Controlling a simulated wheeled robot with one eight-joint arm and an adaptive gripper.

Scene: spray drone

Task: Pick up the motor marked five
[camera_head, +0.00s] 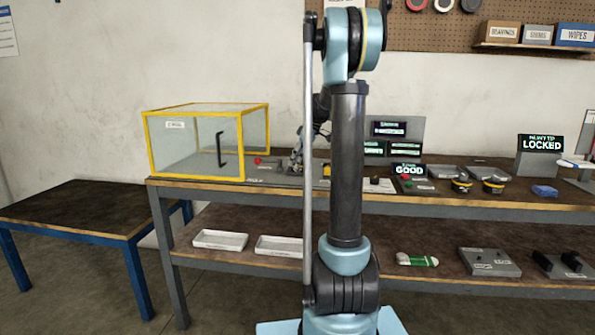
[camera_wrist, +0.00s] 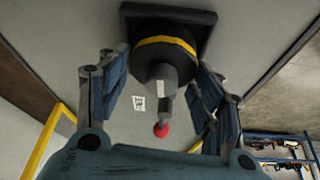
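In the wrist view a dark round motor-like part (camera_wrist: 164,60) with a yellow band sits against a dark square block (camera_wrist: 190,20). My gripper (camera_wrist: 158,85) has its two fingers spread on either side of this part, with a gap showing on the left. In the head view my gripper (camera_head: 297,158) is small and partly hidden behind my arm, low over the upper bench. Two dark motors with yellow bands, a left one (camera_head: 461,186) and a right one (camera_head: 494,186), stand on the bench at right. No number five is readable on any of them.
A yellow-framed clear box (camera_head: 205,108) stands left of my gripper. A red knob (camera_wrist: 161,130) shows below the part in the wrist view. Screens reading GOOD (camera_head: 408,170) and LOCKED (camera_head: 539,143) stand at right. The lower blue-legged table (camera_head: 85,208) is bare.

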